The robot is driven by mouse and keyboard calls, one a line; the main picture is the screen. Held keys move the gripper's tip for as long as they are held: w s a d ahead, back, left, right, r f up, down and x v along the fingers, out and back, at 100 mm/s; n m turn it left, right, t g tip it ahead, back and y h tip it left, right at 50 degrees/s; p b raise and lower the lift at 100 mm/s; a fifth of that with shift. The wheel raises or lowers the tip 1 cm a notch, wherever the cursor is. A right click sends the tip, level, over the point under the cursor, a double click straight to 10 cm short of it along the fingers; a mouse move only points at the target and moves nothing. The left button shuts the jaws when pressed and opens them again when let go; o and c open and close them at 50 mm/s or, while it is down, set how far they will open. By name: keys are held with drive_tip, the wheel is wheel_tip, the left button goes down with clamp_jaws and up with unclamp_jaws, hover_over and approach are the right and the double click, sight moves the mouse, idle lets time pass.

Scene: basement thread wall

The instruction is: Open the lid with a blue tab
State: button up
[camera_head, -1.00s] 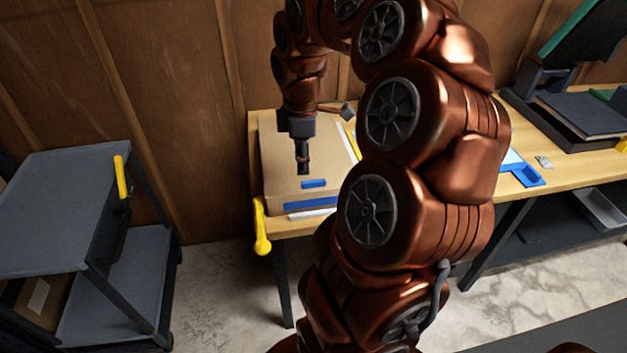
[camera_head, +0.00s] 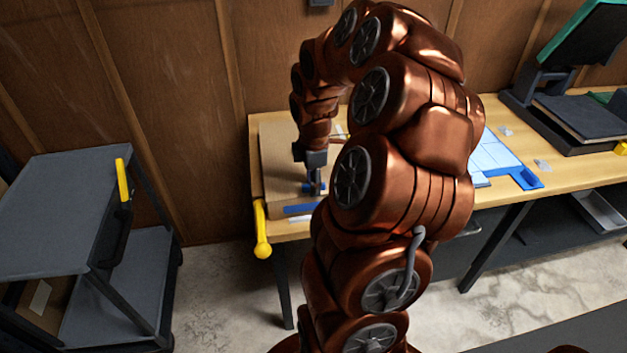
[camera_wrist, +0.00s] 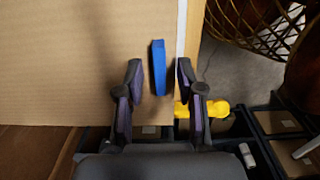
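The blue tab (camera_wrist: 158,67) stands on the brown cardboard lid (camera_wrist: 70,60) near its edge in the wrist view. My gripper (camera_wrist: 159,66) is open, with one finger on each side of the tab and small gaps visible between them. In the head view my gripper (camera_head: 314,190) is low over the front part of the cardboard lid (camera_head: 277,165) and mostly covers the tab. A blue strip (camera_head: 299,208) runs along the front of the box. The lid lies flat on the box, and my arm hides its right side.
The box sits on the left end of a wooden workbench (camera_head: 290,229). A yellow handle (camera_head: 262,230) sticks out at the bench corner. A grey cart (camera_head: 65,200) stands left. A blue-tabbed panel (camera_head: 490,160) and dark equipment (camera_head: 580,115) are on the right part of the bench.

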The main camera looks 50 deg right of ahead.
drive_tip(key=shift+f, duration=0.1)
clamp_jaws()
idle(0.7)
